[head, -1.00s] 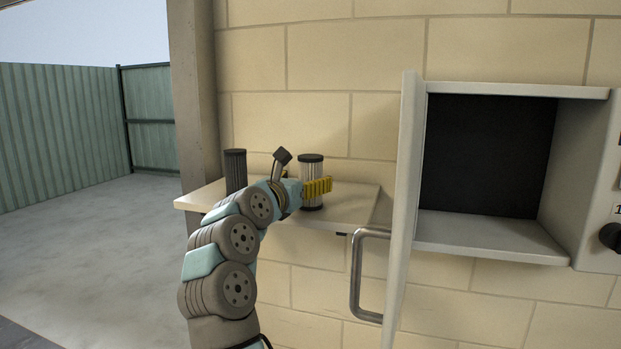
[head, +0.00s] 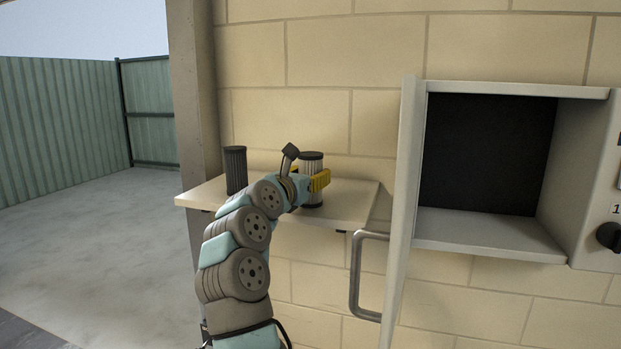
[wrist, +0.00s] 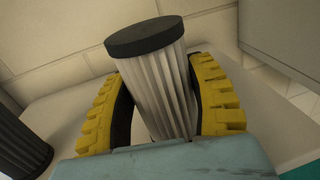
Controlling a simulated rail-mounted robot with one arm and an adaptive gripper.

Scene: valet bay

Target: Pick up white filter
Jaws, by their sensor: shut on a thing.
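The white filter (head: 312,165) is a pleated white cylinder with dark end caps, upright at the right part of the wall shelf (head: 352,196). In the wrist view the white filter (wrist: 158,88) stands between the two yellow fingers, its black cap toward the top. My gripper (head: 318,182) is shut on it at mid-height; it also shows in the wrist view (wrist: 160,105). The filter's base seems to be at the shelf surface; part of its body is hidden by my gripper.
A dark pleated filter (head: 236,170) stands at the left of the shelf and shows at the wrist view's left edge (wrist: 18,148). To the right, an open cabinet (head: 480,230) has its door (head: 401,200) with a metal handle (head: 356,285) swung out beside the shelf. The cabinet looks empty.

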